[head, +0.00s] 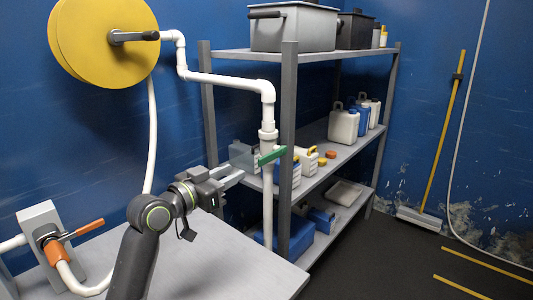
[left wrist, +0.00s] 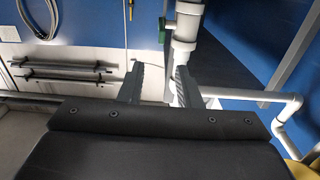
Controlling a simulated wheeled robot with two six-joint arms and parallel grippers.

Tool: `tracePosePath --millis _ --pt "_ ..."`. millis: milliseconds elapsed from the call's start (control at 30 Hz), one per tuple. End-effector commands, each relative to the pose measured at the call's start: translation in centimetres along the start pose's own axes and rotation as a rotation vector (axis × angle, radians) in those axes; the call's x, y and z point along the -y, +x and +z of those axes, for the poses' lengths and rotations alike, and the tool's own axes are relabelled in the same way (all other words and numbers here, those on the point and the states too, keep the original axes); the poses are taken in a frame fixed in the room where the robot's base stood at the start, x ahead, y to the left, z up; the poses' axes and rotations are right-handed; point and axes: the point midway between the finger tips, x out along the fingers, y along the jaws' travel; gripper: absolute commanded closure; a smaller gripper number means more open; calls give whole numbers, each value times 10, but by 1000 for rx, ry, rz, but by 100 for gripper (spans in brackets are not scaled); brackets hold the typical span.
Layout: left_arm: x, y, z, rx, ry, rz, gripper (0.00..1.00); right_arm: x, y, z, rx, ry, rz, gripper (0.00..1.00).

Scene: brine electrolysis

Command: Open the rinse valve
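A white vertical pipe (head: 268,200) carries a valve with a green lever handle (head: 272,156), which slants slightly across the pipe. My left gripper (head: 236,172) is just left of the pipe and a little below the handle. Its fingers (left wrist: 160,72) are apart with nothing between them. The right finger overlaps the pipe in the wrist view; I cannot tell whether they touch. My right gripper is out of view.
A grey shelf rack (head: 291,100) with jugs and bins stands right behind the pipe. A grey table (head: 215,262) lies below my left arm. A second valve with an orange lever (head: 89,228) and a yellow hose reel (head: 85,40) are at left. The floor at right is mostly clear.

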Motion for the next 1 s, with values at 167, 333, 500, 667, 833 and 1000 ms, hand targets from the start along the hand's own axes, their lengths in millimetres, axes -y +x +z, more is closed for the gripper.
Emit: tracePosePath --millis 167,333,500,667,833,1000 --pt "0 35 -1 0 -2 1 69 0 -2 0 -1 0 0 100" --pt "0 64 -1 0 -2 0 69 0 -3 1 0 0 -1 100" --pt "0 91 -1 2 -1 0 69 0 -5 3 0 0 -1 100" --pt "0 114 0 2 -2 0 69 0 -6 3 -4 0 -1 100" --pt "0 130 0 0 -1 -1 69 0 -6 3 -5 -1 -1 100" --pt "0 138 0 1 0 -1 69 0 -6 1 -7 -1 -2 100"
